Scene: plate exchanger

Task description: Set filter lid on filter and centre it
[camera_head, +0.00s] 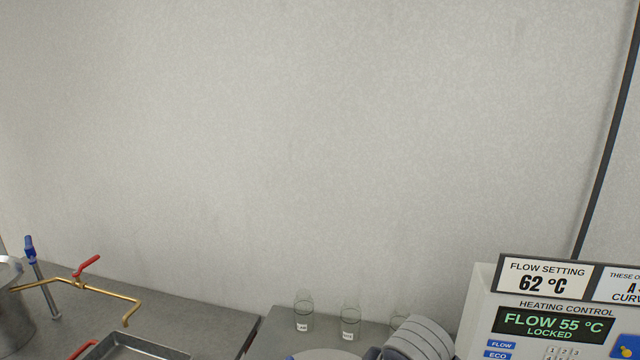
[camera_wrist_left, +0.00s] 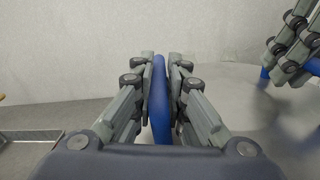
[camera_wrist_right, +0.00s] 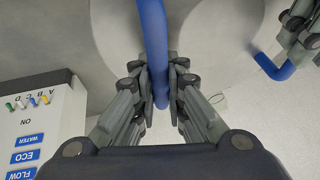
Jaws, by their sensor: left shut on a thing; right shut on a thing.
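The filter lid appears as a broad pale grey disc with blue handles in the left wrist view (camera_wrist_left: 235,112). My left gripper (camera_wrist_left: 167,85) is shut on one upright blue handle (camera_wrist_left: 159,110). My right gripper (camera_wrist_right: 160,88) is shut on another blue handle (camera_wrist_right: 154,40). Each wrist view shows the other gripper at its top right, also at a blue handle. In the head view only a sliver of a pale disc, apparently the lid (camera_head: 325,355), shows at the bottom edge. I cannot make out the filter or how the lid sits relative to it.
In the head view, a steel pot (camera_head: 18,318), a brass pipe with a red lever (camera_head: 88,266) and a metal tray (camera_head: 135,347) are at left. Glass jars (camera_head: 303,315) stand by the wall. The heating control box (camera_head: 555,320) is at right.

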